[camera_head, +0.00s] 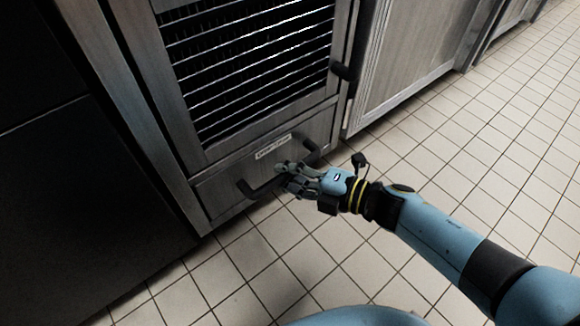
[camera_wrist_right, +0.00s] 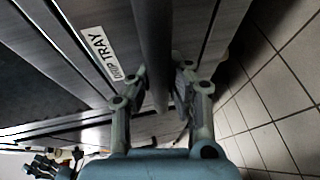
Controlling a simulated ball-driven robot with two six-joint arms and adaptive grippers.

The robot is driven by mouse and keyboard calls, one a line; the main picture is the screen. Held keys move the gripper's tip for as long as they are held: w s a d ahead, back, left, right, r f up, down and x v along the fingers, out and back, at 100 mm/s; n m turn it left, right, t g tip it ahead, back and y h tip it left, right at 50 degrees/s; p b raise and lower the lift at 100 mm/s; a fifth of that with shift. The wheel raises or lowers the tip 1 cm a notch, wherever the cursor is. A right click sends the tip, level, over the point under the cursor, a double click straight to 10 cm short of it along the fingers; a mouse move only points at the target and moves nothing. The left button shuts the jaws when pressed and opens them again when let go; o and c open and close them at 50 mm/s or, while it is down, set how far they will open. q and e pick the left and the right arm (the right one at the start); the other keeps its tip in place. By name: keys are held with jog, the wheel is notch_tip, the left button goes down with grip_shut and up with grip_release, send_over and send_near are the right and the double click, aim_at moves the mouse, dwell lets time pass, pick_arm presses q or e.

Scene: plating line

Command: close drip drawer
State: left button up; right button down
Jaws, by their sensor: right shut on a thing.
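The drip drawer (camera_head: 222,193) is the low metal front under the slatted cabinet door in the head view. It carries a white label, which reads DRIP TRAY in the wrist view (camera_wrist_right: 98,52). Its front looks about flush with the cabinet; I cannot tell if a small gap remains. My right gripper (camera_head: 284,171) is shut on the dark bar handle (camera_head: 262,187), near its middle. In the right wrist view the handle (camera_wrist_right: 152,45) runs between the two fingers (camera_wrist_right: 160,82). My left gripper does not show in the head view.
The slatted door (camera_head: 250,60) above has a dark handle (camera_head: 342,71) at its right edge. More metal cabinets (camera_head: 418,45) stand to the right, and a dark panel (camera_head: 70,190) is at the left. The tiled floor (camera_head: 470,150) is clear.

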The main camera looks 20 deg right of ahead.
jog(key=shift+w+r, duration=0.1)
jog(key=shift+w, duration=0.15)
jog(key=c, duration=1.2)
grip_release()
jog(key=v, duration=1.2)
jog(key=shift+s, duration=0.1)
